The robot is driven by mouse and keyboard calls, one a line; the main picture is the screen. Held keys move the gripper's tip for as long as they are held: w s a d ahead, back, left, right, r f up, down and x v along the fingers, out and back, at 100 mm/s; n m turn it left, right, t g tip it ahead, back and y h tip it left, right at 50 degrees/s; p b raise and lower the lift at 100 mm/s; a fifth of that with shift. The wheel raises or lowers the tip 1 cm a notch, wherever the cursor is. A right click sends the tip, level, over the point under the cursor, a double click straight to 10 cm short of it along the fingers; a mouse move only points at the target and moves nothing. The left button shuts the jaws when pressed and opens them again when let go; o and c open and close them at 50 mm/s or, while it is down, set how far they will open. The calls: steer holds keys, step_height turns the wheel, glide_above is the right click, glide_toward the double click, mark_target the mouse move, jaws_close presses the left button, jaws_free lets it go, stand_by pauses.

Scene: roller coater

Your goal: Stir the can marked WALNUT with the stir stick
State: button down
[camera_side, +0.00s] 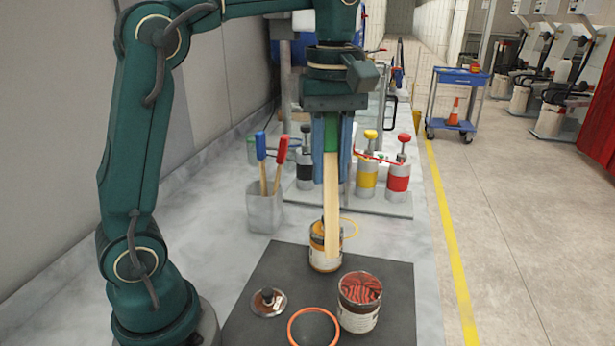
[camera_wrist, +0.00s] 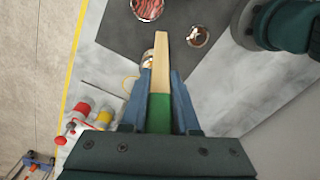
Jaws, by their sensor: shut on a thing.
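My gripper (camera_side: 331,182) points down over the dark mat and is shut on the stir stick (camera_side: 332,222), a flat pale wooden stick with a green handle. The stick also shows in the wrist view (camera_wrist: 162,62). In the side view its lower end passes in front of the rear can (camera_side: 318,259), which it partly covers; it looks outside that can. The front can (camera_side: 357,318) stands open, with streaked reddish-brown contents. In the wrist view the front can (camera_wrist: 147,9) lies beyond the stick tip. I cannot read either can's label.
A lid-like disc (camera_side: 268,302) and an orange ring (camera_side: 313,313) lie left of the front can. A grey holder (camera_side: 265,212) has blue- and red-handled sticks. Several pump-topped containers, including a red-banded one (camera_side: 398,184), stand behind at right. The mat (camera_side: 277,268) has bare room at left.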

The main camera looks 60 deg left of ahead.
mark_target(334, 193)
steer(key=n, duration=0.2)
steer(key=d+n, duration=0.1)
steer(key=n, duration=0.1)
steer(key=r+n, duration=0.1)
steer(key=shift+s+d+n, duration=0.25)
steer(key=shift+n, duration=0.15)
steer(key=shift+s+d+r+n, duration=0.65)
steer(key=shift+d+r+n, duration=0.35)
steer(key=shift+d+n, duration=2.05)
steer(key=shift+n, duration=0.55)
steer(key=shift+s+a+f, duration=0.2)
steer(key=shift+a+f, duration=0.2)
steer(key=shift+f, duration=0.3)
steer(key=shift+s+a+f, duration=0.2)
steer(key=shift+a+f, duration=0.15)
steer(key=shift+f, duration=0.3)
steer(key=shift+s+a+f, duration=0.2)
steer(key=shift+a+f, duration=0.2)
steer(key=shift+f, duration=0.3)
steer(key=shift+w+d+f, duration=0.2)
steer(key=shift+f, duration=1.1)
steer(key=shift+w+d+f, duration=0.2)
steer(key=shift+f, duration=1.15)
steer(key=shift+w+d+f, duration=0.2)
steer(key=shift+f, duration=1.1)
steer(key=shift+d, duration=0.1)
